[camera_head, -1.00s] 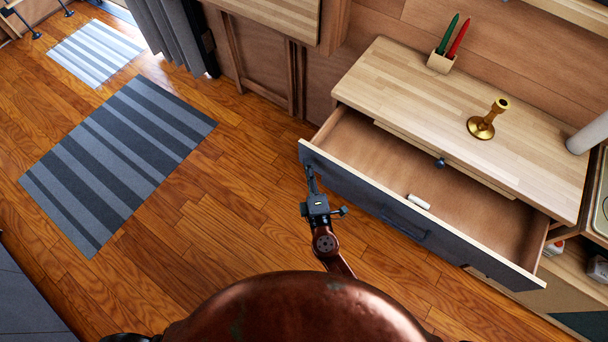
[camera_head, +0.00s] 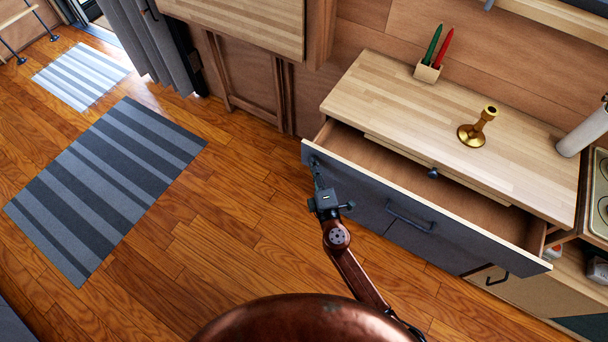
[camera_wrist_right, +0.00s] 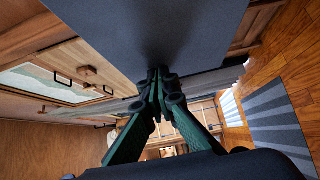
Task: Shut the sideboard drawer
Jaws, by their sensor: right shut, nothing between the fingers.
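The sideboard (camera_head: 440,100) has a light wood top. Its wide drawer (camera_head: 500,213) is partly open, with a strip of the interior showing behind the dark grey front (camera_head: 365,187). A dark bar handle (camera_head: 411,217) sits on that front. My right gripper (camera_head: 316,166) is shut and empty, its tips at the left end of the drawer front, seemingly touching it. In the right wrist view the closed fingers (camera_wrist_right: 158,82) meet the grey panel (camera_wrist_right: 165,35). My left gripper is not in view.
A striped rug (camera_head: 110,185) lies on the left. The wood floor (camera_head: 230,230) before the drawer is clear.

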